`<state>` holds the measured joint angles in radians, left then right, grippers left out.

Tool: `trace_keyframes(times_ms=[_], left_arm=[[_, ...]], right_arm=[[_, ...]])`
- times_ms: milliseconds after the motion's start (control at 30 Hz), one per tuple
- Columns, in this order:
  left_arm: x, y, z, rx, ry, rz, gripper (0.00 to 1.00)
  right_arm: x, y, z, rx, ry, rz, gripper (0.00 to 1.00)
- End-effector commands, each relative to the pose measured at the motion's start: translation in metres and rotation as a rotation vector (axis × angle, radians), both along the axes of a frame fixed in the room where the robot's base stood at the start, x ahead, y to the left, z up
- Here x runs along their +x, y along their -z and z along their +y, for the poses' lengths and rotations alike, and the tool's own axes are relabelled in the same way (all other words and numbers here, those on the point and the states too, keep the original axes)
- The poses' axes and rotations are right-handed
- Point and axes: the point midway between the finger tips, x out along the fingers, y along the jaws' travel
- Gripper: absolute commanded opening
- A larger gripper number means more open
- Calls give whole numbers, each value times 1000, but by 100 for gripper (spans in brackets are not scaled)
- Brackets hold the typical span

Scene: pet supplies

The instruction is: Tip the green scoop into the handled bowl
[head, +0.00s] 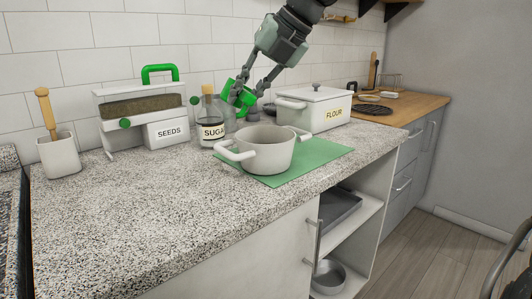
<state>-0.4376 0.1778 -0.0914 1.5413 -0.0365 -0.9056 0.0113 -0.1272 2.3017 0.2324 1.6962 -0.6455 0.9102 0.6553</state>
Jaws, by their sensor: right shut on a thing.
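The green scoop (246,97) is in the air at the upper middle of the head view. My right gripper (250,88) is shut on it and holds it tilted, above and behind the handled bowl. The handled bowl (267,153) is a cream pot with two side handles and stands upright on a green mat (318,157). The scoop is apart from the bowl's rim. I cannot tell what is in the scoop, and the bowl's floor is mostly out of sight. My left gripper does not show.
A sugar bottle (210,128) stands close left of the bowl. A white flour box (318,105) stands behind right. A seeds dispenser (140,113) with a green handle and a cup with a wooden-handled tool (57,155) stand left. The front of the speckled counter (170,205) is clear.

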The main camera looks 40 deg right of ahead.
Motion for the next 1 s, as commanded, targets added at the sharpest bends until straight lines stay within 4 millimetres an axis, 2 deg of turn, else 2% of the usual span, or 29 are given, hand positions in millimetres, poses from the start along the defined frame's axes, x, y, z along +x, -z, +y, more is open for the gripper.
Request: trace_keyframes(times_ms=[433, 1000], left_arm=[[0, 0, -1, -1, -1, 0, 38], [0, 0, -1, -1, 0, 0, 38]], right_arm=[[1, -33, 2, -453, -6, 176, 0], [0, -37, 1, -495, -1, 190, 0]])
